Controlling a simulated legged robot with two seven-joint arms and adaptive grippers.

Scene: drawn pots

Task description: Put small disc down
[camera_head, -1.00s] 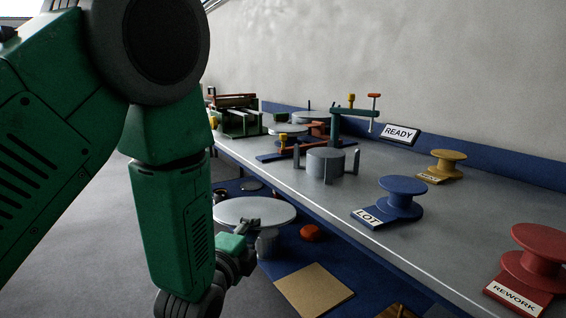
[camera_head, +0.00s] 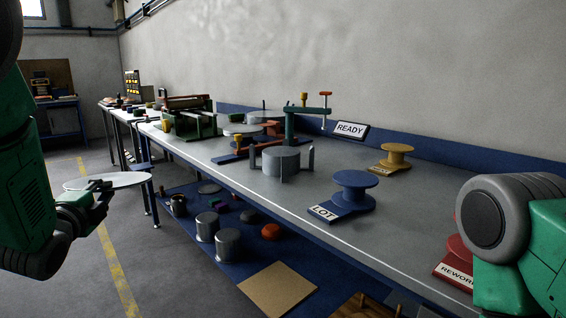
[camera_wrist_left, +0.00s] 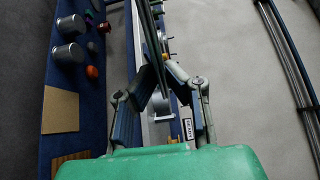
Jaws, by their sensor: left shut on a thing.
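A pale grey round disc (camera_head: 125,180) is held about level at the left of the head view, over the floor and clear of the bench. My left gripper (camera_head: 96,187) is shut on the disc's near edge. In the left wrist view the disc (camera_wrist_left: 152,45) shows edge-on as a thin dark strip between the fingers of the gripper (camera_wrist_left: 159,88). On the bench stand a blue LOT spool stand (camera_head: 352,190), a yellow stand (camera_head: 396,157) and a red REWORK stand (camera_head: 459,262), partly hidden by my right arm. My right gripper is out of view.
A grey cylinder between upright posts (camera_head: 281,161) stands on the bench (camera_head: 300,205). Behind it are a green press frame with discs and a READY sign (camera_head: 350,129). The blue lower shelf holds metal cans (camera_head: 228,243), a red lump (camera_head: 271,231) and a tan board (camera_head: 277,289).

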